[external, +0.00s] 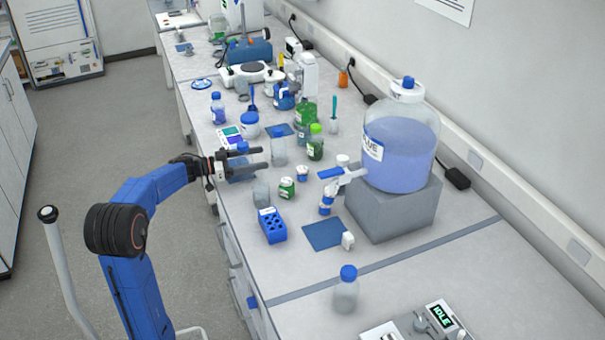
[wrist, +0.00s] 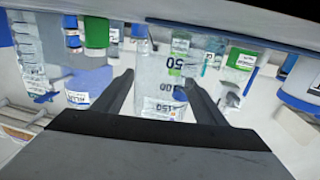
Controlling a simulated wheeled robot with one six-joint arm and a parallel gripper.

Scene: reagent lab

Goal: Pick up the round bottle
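My gripper (external: 257,157) is open and reaches over the left edge of the bench. Its two fingers also show apart in the wrist view (wrist: 160,79). A clear glass beaker (external: 279,151) stands just beyond the fingertips; clear glassware with markings (wrist: 176,72) shows between and beyond the fingers in the wrist view. Several bottles are in view, and I cannot tell for certain which is the round bottle. A squat blue-capped bottle (external: 250,127) stands behind the gripper, a green-capped bottle (external: 315,146) farther right, and a clear blue-capped bottle (external: 346,293) near the front.
A large carboy of blue liquid (external: 403,155) stands on a grey block (external: 395,210) at the right.

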